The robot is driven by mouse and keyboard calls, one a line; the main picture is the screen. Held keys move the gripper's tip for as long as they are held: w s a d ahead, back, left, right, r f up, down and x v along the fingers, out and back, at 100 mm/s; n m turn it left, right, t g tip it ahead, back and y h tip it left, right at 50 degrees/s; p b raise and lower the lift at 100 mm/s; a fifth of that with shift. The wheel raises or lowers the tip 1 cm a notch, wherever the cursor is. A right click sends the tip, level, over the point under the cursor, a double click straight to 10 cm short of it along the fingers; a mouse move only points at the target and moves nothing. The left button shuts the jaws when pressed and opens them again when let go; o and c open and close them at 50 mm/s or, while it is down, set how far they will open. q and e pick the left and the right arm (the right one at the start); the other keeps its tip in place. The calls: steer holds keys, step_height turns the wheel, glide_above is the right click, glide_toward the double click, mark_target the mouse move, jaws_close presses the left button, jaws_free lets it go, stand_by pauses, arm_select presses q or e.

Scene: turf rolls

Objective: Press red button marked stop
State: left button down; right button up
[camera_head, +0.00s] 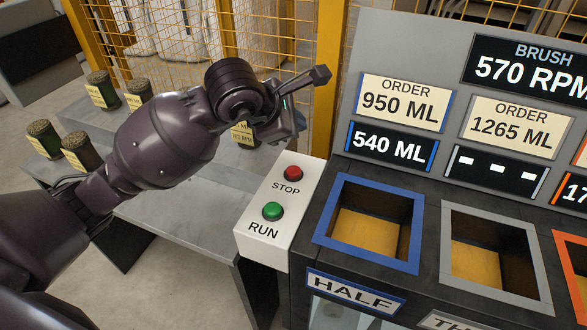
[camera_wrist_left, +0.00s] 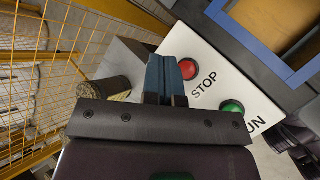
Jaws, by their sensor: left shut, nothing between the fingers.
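The red stop button (camera_head: 293,173) sits on a white control box (camera_head: 250,233), above the green run button (camera_head: 272,211). The stop button (camera_wrist_left: 187,69) also shows in the left wrist view, close beside the blue fingertips, with the green button (camera_wrist_left: 232,108) farther right. My left gripper (camera_wrist_left: 168,75) is shut and empty. In the head view the left gripper (camera_head: 297,122) is beyond and above the stop button; whether it touches the box cannot be told. My right gripper is in neither view.
Several turf rolls (camera_head: 81,152) with labels stand on the grey table (camera_head: 175,235) at left. A machine with display panels and a blue-framed bin (camera_head: 318,236) stands right of the box. A yellow mesh fence (camera_head: 285,30) is behind.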

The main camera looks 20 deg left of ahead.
arm_select(q)
steer(key=f, duration=0.1)
steer(key=b, duration=0.4)
glide_above(294, 171)
step_height(294, 171, down, 6)
steer(key=shift+r, duration=0.1)
steer(key=shift+f, duration=0.85)
steer(key=shift+d, duration=0.1)
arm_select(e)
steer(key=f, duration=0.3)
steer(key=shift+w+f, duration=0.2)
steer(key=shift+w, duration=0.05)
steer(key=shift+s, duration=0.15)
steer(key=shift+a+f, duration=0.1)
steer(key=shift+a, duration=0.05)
arm_select(q)
steer(key=shift+f, duration=0.45)
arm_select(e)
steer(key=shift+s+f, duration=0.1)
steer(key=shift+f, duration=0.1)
